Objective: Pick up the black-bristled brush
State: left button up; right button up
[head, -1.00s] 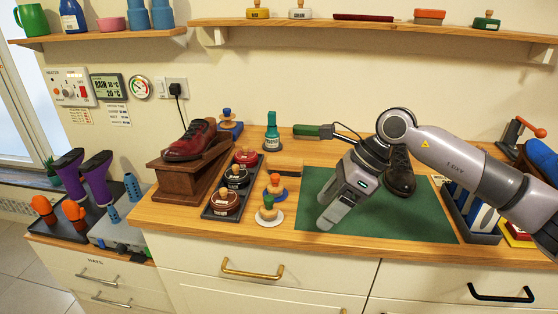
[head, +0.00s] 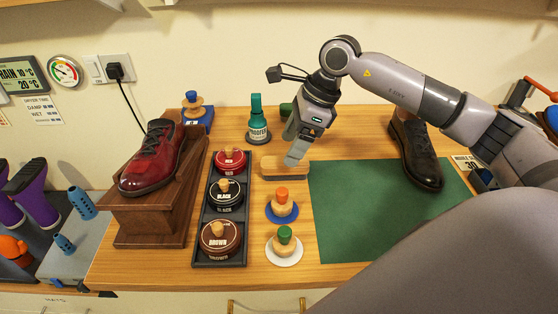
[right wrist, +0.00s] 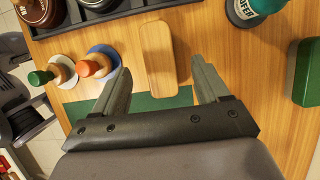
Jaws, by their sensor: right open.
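A wooden-backed brush (head: 285,172) lies on the counter with its back up, left of the green mat; a dark strip shows along its lower edge, and its bristles are mostly hidden underneath. My right gripper (head: 293,145) is above the brush's far right end, open and empty. In the right wrist view the brush (right wrist: 158,58) lies ahead, between the lines of the two spread fingers (right wrist: 161,68), and does not appear gripped. My left gripper is not in view.
A teal bottle (head: 258,120) stands behind the brush. A tray of polish tins (head: 210,245) is left. Knobbed daubers sit on blue and white saucers (head: 284,262) in front. A black shoe (head: 416,155) stands on the green mat (head: 365,220); a green object (right wrist: 306,72) lies nearby.

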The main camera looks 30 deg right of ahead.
aim_at(284, 168)
jog(key=x, duration=0.6)
jog(key=shift+s+d+p, duration=0.25)
jog(key=shift+p, duration=0.15)
jog(key=c, duration=1.1)
